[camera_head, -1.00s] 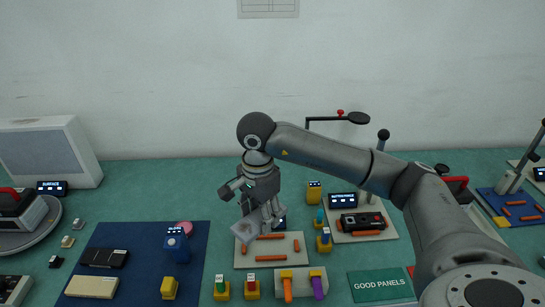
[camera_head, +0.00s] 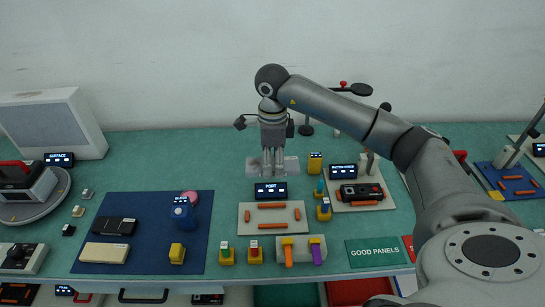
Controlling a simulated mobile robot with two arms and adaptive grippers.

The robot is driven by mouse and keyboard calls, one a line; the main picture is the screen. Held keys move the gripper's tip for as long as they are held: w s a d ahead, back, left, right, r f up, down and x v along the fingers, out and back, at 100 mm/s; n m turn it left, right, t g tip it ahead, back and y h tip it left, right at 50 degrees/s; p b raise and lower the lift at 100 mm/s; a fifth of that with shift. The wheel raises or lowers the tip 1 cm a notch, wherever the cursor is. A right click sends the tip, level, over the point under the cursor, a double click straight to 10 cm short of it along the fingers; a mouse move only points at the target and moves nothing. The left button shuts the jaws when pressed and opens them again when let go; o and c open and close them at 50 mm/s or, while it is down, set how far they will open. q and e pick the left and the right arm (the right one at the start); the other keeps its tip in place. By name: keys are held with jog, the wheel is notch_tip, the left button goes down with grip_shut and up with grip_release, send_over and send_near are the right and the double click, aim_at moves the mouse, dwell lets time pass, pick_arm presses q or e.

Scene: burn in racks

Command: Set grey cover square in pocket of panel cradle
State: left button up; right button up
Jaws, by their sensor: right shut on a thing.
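My right gripper (camera_head: 273,172) points down at the back middle of the bench, shut on the grey cover (camera_head: 291,166). The cover is a flat pale grey plate, seen nearly level behind the small "PORT" display (camera_head: 270,190); its middle is hidden by the fingers. I cannot tell whether it touches the bench. A pale board (camera_head: 247,218) with orange strips lies in front of the display, probably the panel cradle. It appears empty, and the cover is behind it, apart from it. My left gripper is not in view.
A blue mat (camera_head: 143,250) with a blue canister (camera_head: 183,214) and dark and cream blocks lies left. A fixture (camera_head: 360,193) holding a black device stands right. Yellow holders (camera_head: 226,255) and a "GOOD PANELS" mat (camera_head: 375,252) lie in front. Bench behind the blue mat is clear.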

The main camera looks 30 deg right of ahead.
jog(key=b, duration=1)
send_over(272, 217)
notch_tip(272, 217, down, 16)
jog(key=shift+d+f, duration=0.15)
jog(key=shift+f, duration=0.05)
jog(key=shift+w+f+b, duration=0.1)
jog(key=shift+f+b, duration=1.45)
jog(key=shift+f, duration=1)
jog(key=shift+s+f, duration=0.2)
jog(key=shift+s, duration=0.05)
jog(key=shift+s+a+f+b, duration=0.15)
jog(key=shift+a+f+b, duration=0.15)
jog(key=shift+b, duration=0.35)
jog(key=o, duration=1)
jog(key=shift+f, duration=0.1)
jog(key=shift+o, duration=0.9)
jog(key=shift+w+d+f, duration=0.1)
jog(key=shift+w, duration=0.1)
